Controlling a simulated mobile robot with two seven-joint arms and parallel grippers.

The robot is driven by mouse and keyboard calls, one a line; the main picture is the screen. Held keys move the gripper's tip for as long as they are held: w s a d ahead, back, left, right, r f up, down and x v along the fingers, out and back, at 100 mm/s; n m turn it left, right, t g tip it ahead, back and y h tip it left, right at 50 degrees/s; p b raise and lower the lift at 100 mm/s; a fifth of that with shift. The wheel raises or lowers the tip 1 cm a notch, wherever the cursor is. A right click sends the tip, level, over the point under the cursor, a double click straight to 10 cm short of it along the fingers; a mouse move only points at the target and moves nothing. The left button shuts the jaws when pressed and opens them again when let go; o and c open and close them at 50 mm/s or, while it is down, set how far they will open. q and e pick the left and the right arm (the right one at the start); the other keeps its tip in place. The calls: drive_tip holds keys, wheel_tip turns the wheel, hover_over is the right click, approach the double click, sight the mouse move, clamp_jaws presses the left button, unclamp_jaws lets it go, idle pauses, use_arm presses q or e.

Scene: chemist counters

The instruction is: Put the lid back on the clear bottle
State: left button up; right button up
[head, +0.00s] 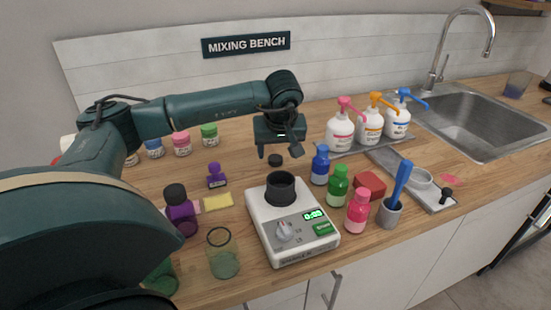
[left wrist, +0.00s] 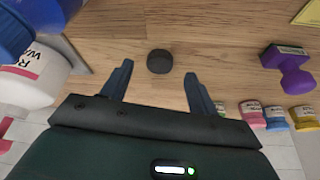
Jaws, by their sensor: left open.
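The black round lid (head: 275,160) lies on the wooden counter behind the scale. My left gripper (head: 280,151) is open and empty, pointing down just above the lid. In the left wrist view the lid (left wrist: 159,61) shows between the two spread fingertips (left wrist: 158,72), slightly beyond them, touching neither. The clear bottle (head: 222,258) stands upright and uncovered near the counter's front edge, left of the scale. It has a dark ring at its mouth and something greenish low inside. My right gripper is not in view.
The scale (head: 294,243) bears a black cup (head: 281,188). Blue (head: 320,165), green (head: 338,186) and pink (head: 358,211) bottles stand right. Pump bottles (head: 369,124) are behind them.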

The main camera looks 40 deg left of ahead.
sight(275, 159)
use_arm(q)
drive_tip(key=shift+x, duration=1.55)
drive_tip(key=shift+a, duration=0.1)
drive_tip(key=c, duration=1)
